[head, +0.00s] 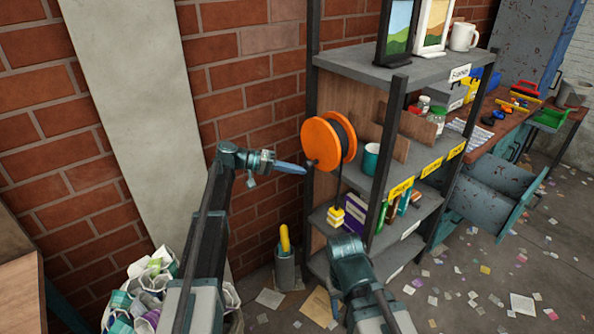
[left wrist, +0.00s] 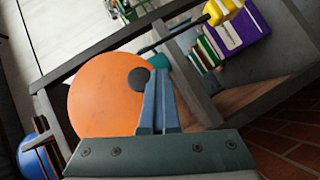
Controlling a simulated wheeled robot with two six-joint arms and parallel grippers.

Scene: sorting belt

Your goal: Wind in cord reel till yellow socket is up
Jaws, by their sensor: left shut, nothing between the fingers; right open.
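The cord reel (head: 322,143), with an orange disc, is mounted on the left side of the shelf rack. Its dark knob (left wrist: 139,79) stands out from the disc in the left wrist view. A black cord runs down from the reel to the yellow socket (head: 336,216), low beside the rack; the socket also shows in the left wrist view (left wrist: 223,10). My left gripper (head: 303,170) is shut and empty, its fingertips close beside the knob; I cannot tell whether they touch. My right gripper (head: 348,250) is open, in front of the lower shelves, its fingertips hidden.
The shelf rack (head: 372,68) holds picture frames, a white mug (head: 464,37), a teal mug (head: 371,158) and a purple box (head: 355,212). A brick wall is behind my left arm. A paper-filled bin (head: 150,290) stands lower left. Scraps litter the floor.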

